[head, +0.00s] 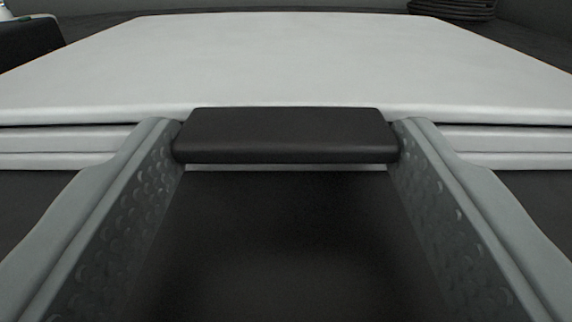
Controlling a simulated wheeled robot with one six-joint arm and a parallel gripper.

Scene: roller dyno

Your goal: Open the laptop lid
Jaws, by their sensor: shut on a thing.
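The laptop lid (290,60) is a broad pale grey panel that fills the upper half of the head view. It lies flat over the laptop base (530,140), with a thin dark gap between them at the front edge. A black tab (285,134) sits at the middle of the lid's front edge. My gripper (287,140) is shut on this tab, one grey finger touching each end of it. The middle of the base's front edge is mostly hidden behind the tab and fingers.
A dark surface (285,240) lies in front of the laptop, between my fingers. A dark object (28,42) stands at the back left. A dark ribbed or coiled thing (452,9) is at the back right, partly cut off by the picture's top edge.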

